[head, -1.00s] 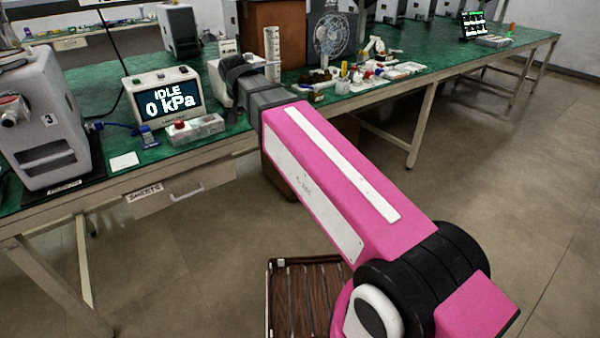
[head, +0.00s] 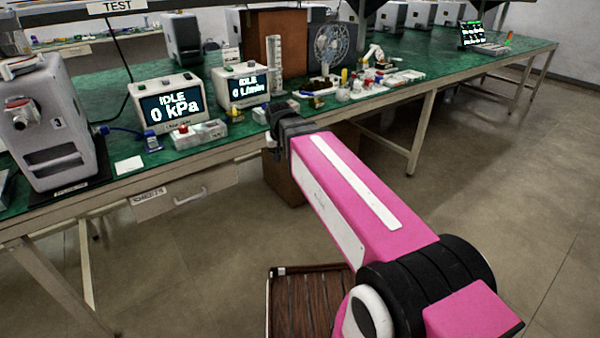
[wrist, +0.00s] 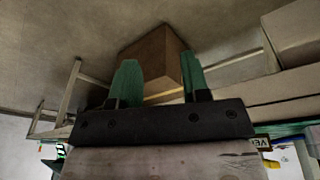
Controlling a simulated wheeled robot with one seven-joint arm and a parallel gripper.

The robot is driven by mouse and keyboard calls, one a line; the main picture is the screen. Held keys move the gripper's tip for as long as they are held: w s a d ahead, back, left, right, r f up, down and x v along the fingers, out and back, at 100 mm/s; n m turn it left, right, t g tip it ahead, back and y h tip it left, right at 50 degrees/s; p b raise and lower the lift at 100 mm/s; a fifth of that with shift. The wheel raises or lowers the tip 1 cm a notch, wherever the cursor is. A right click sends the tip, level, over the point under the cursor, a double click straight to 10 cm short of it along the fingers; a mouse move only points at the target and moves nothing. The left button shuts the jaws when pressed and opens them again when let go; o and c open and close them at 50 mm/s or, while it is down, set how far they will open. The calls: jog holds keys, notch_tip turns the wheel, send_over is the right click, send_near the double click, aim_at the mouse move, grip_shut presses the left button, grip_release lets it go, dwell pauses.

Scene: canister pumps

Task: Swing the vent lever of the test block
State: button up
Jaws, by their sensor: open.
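My gripper, with two green fingers (wrist: 160,82), is open and empty in the wrist view. In the head view my dark wrist is at the bench's front edge, and the fingers cannot be made out there. A small pale block (head: 261,115) sits on the bench just left of my wrist, partly hidden by it. A label whose letters look like "VE" (wrist: 260,143) shows upside down at the lower right of the wrist view. I cannot tell for certain which item is the test block, and no vent lever is clearly seen.
The green bench (head: 230,128) carries a kPa display (head: 168,108), a flow display (head: 242,88), a pale box with a red knob (head: 200,134) and a pump (head: 50,135). A brown box (wrist: 155,60) stands under the bench. The floor at right is clear.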

jog(key=s+d+f, duration=0.1)
jog(key=d+f, duration=0.5)
jog(key=shift+s+g, duration=0.3)
jog(key=shift+g, duration=0.1)
jog(key=shift+f, duration=0.1)
